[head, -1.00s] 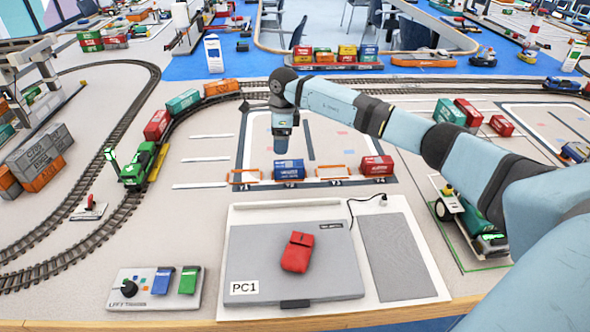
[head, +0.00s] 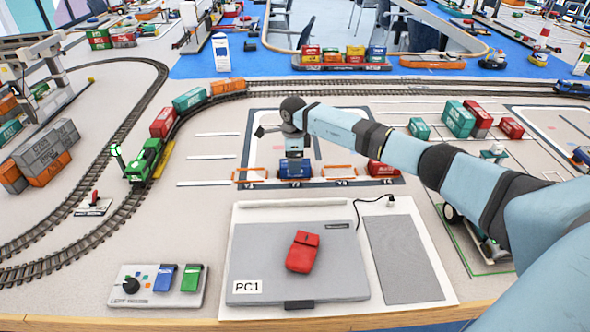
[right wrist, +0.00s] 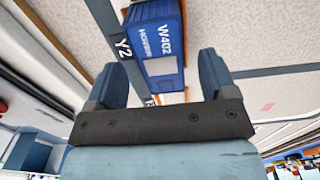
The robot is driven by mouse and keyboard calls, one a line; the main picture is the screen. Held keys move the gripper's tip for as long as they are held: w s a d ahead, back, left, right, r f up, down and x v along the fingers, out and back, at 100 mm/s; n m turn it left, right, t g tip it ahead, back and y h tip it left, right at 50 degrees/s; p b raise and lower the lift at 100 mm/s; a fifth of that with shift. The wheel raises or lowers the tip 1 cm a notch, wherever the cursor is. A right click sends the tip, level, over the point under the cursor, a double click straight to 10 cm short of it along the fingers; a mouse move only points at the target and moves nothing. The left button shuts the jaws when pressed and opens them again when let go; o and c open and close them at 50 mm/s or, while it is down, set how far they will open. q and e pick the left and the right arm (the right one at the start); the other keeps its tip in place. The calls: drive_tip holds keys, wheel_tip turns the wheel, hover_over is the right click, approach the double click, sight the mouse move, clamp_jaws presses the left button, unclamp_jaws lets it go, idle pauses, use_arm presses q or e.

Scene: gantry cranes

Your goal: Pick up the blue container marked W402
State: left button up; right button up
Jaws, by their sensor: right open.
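The blue container (head: 297,170) sits on a flat wagon with orange ends in the middle of the layout. In the right wrist view the blue container (right wrist: 158,42) shows the white marking W402 and stands beside the Y2 label. My right gripper (head: 295,156) is over it in the head view, pointing down and partly covering its top. In the right wrist view my right gripper (right wrist: 163,72) is open, with the container showing between and beyond its fingers. I cannot tell whether the fingers touch it. My left gripper is not in view.
A red container (head: 382,168) stands right of the blue one on the same train, with an empty orange-ended wagon (head: 338,172) between them. A curved track (head: 140,185) runs at left.

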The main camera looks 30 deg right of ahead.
wheel_tip(320, 180, down, 3)
drive_tip(key=shift+r, duration=0.15)
drive_tip(key=shift+c, duration=0.4)
drive_tip(key=c, duration=1)
drive_tip(key=shift+o, duration=0.2)
drive_tip(key=shift+r, duration=0.1)
